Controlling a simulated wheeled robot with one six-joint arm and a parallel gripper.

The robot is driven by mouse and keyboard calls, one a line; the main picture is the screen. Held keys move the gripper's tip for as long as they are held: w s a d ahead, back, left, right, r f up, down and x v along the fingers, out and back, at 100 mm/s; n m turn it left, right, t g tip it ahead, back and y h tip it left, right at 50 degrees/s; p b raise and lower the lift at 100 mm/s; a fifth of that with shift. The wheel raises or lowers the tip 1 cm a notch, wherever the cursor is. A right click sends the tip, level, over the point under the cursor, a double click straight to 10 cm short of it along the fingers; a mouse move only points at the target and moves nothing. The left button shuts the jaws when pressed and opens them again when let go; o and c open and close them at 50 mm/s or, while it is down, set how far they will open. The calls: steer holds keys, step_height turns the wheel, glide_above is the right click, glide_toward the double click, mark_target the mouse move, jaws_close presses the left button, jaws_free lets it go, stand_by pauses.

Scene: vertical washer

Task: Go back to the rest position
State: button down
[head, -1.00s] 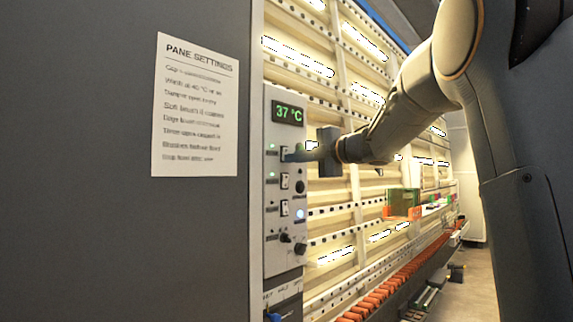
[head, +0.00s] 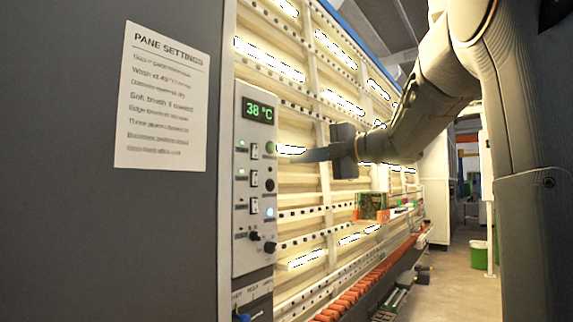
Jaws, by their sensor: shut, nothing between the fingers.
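My gripper (head: 300,155) is in front of the washer's lit slatted face (head: 300,220), to the right of the control panel (head: 254,180). Its fingers point left toward the panel and are shut with nothing between them. The fingertips appear a little right of the upper switch, apart from it as far as I can tell. The panel's green display (head: 259,110) reads 38 °C. Below it are switches, small lamps and dark knobs. My arm reaches in from the right.
A grey side wall with a paper sheet (head: 161,98) titled "PANE SETTINGS" fills the left. A row of orange rollers (head: 355,292) runs along the washer's foot. A green and orange item (head: 371,206) is farther along. Open floor (head: 458,285) lies right, with a green bucket (head: 479,254) beyond.

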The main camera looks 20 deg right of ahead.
steer(key=shift+s+d, duration=0.3)
steer(key=shift+s, duration=0.25)
steer(key=w+f+m+t+h, duration=0.3)
steer(key=w+f+m+h, duration=0.15)
steer(key=f+m, duration=0.25)
step_height(320, 180, down, 22)
steer(key=s+m+g+h, duration=0.1)
steer(key=m+g+h, duration=0.4)
steer(key=m, duration=0.6)
steer(key=s+a+f+m+g+h, duration=0.1)
steer(key=s+a+f+m+g, duration=0.15)
steer(key=s+f, duration=0.55)
steer(key=s+a+f+m+g, duration=0.25)
steer(key=s+f, duration=0.35)
steer(key=f, duration=0.3)
steer(key=s+a+f+m+g, duration=0.1)
steer(key=s+a+f+g, duration=0.1)
steer(key=s, duration=0.5)
steer(key=s+a+f+g, duration=0.3)
steer(key=s+f+g, duration=0.1)
steer(key=s+f, duration=0.2)
steer(key=shift+s+f+m+y, duration=0.3)
steer(key=shift+s+m+y, duration=0.15)
steer(key=shift+s, duration=0.2)
